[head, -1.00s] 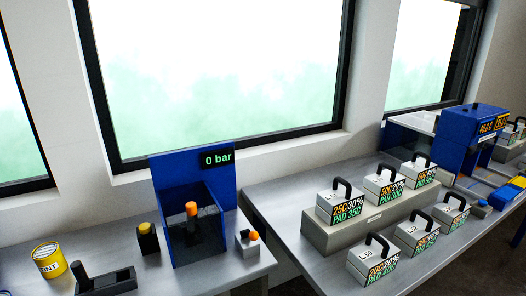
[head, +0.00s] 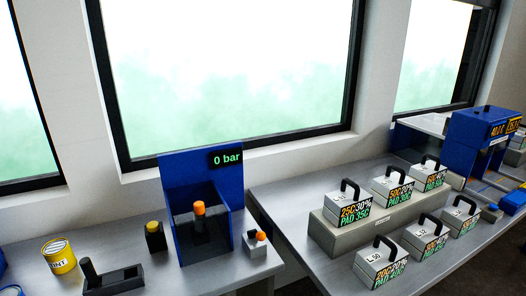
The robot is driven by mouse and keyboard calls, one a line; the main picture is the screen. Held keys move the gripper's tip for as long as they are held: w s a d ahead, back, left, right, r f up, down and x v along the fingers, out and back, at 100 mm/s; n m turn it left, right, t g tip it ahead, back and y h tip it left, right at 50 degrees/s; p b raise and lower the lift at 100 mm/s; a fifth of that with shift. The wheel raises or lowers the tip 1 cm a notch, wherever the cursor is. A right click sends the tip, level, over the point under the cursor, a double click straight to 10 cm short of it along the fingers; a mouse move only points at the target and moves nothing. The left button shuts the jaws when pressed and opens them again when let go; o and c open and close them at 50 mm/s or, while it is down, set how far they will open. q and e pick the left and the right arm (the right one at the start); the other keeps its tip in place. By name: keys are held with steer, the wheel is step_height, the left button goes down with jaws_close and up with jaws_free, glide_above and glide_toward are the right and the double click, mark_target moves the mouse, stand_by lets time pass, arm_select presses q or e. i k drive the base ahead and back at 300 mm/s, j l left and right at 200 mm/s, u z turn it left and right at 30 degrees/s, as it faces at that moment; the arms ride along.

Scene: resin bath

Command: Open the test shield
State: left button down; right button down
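A blue test rig (head: 230,180) with a green "0 bar" display (head: 227,159) stands on the left bench. A dark, see-through tinted shield (head: 187,238) with blue edges stands at the front of its bay. I cannot tell exactly how the shield is hinged or whether it is fully shut. A dark post with an orange top (head: 199,208) stands inside the bay. Neither of my grippers shows in the head view.
A black block with a yellow button (head: 154,237), a grey block with an orange knob (head: 256,242), a black lever unit (head: 112,279) and a yellow tin (head: 59,257) surround the rig. Several labelled weights (head: 356,206) and a blue machine (head: 478,140) occupy the right bench (head: 300,192).

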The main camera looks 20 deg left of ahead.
mark_target(198, 206)
steer(key=u, duration=1.25)
steer(key=j+z, duration=0.2)
steer(key=k+l, duration=0.05)
steer(key=l, duration=0.05)
